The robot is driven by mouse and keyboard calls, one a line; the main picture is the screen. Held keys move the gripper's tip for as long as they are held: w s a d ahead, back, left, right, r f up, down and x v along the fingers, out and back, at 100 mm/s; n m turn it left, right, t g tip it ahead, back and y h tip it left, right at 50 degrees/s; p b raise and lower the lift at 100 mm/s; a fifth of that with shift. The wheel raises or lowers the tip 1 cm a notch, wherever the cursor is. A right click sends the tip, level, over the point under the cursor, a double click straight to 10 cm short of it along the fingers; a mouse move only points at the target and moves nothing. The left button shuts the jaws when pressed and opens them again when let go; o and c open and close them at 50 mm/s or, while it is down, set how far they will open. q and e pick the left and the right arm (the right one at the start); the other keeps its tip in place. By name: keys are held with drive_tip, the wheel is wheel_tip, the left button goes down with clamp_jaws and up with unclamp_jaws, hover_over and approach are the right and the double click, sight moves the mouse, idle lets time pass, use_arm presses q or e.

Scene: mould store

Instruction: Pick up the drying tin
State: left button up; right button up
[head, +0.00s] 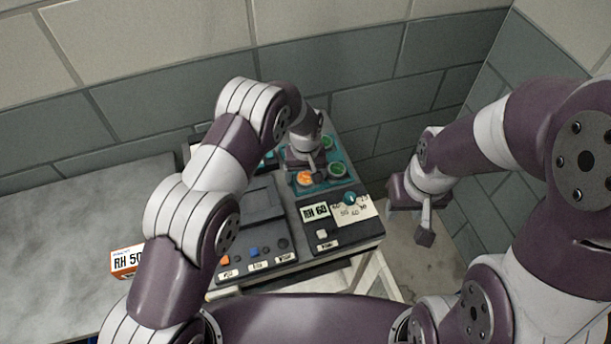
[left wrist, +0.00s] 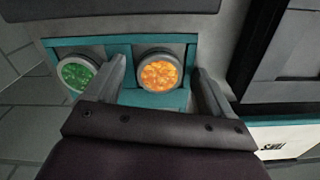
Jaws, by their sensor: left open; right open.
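A round tin filled with orange beads (head: 305,178), which looks like the drying tin, sits in a teal tray (head: 343,186) on the bench unit. In the left wrist view the orange tin (left wrist: 159,75) lies between the two fingers of my left gripper (left wrist: 161,78). The gripper is open, and I cannot tell how far above the tin it is. My left gripper (head: 308,166) partly covers the tray in the head view. My right gripper (head: 425,222) is open and empty, off to the right of the unit.
Tins with green beads (head: 337,170) share the tray; one (left wrist: 77,73) is left of the orange tin in the wrist view. A panel with an RH 60 label (head: 315,212) is in front. An RH 50 box (head: 126,260) stands on the grey bench (head: 60,230). Block walls close the back and right.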

sight(306, 177)
use_arm(q)
drive_tip(key=c, duration=1.1)
drive_tip(key=shift+r, duration=0.1)
drive_tip(key=shift+c, duration=0.2)
drive_tip(key=shift+r, duration=0.25)
wheel_tip(306, 177, up, 3)
drive_tip(key=shift+f+b, duration=0.15)
drive_tip(key=shift+b, duration=0.8)
drive_tip(key=s+d+r+b, duration=0.3)
drive_tip(key=s+d+r, duration=0.4)
drive_tip(key=d, duration=0.2)
drive_tip(key=shift+s+r, duration=0.25)
drive_tip(key=shift+r, duration=0.1)
